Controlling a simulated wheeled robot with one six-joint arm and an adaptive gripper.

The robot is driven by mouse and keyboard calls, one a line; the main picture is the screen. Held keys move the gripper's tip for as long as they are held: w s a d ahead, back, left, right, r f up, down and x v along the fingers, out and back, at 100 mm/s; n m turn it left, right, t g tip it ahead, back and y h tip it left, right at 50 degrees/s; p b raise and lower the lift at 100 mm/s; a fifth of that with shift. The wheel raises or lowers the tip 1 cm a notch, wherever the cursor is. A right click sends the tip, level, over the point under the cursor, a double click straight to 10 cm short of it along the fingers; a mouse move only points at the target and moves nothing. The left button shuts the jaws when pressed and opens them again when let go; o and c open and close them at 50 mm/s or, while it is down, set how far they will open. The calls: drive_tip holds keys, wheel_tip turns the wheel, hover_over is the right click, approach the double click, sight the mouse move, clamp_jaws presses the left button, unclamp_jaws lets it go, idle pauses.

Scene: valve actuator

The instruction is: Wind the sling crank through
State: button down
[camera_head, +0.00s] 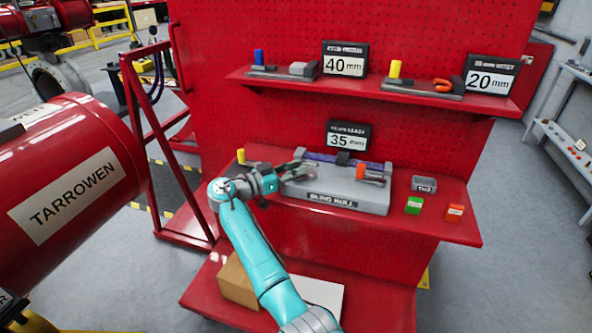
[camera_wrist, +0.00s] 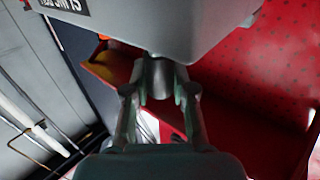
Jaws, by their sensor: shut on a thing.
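The grey sling roll unit (camera_head: 375,203) sits on the middle red shelf, with a dark label on its front edge. A purple sling strap (camera_head: 322,157) lies across its back. My gripper (camera_head: 297,165) reaches in from the left over the unit's left end. In the wrist view my gripper (camera_wrist: 160,92) is shut with its fingers on either side of a grey cylindrical crank grip (camera_wrist: 158,77). The grip is next to the grey labelled body (camera_wrist: 180,25). The rest of the crank is hidden in both views.
A grey post and orange part (camera_head: 372,178) stand on the unit's right. A yellow cylinder (camera_head: 241,156) stands behind my wrist. A 35 mm sign (camera_head: 348,137) is behind the unit. A red tank (camera_head: 75,170) is at left.

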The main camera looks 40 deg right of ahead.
drive_tip(key=shift+d+f, duration=0.1)
drive_tip(key=shift+f, duration=0.05)
drive_tip(key=c, duration=0.9)
unclamp_jaws()
drive_tip(key=shift+c, duration=0.2)
drive_tip(key=a, duration=1.2)
drive_tip(key=shift+w, duration=0.35)
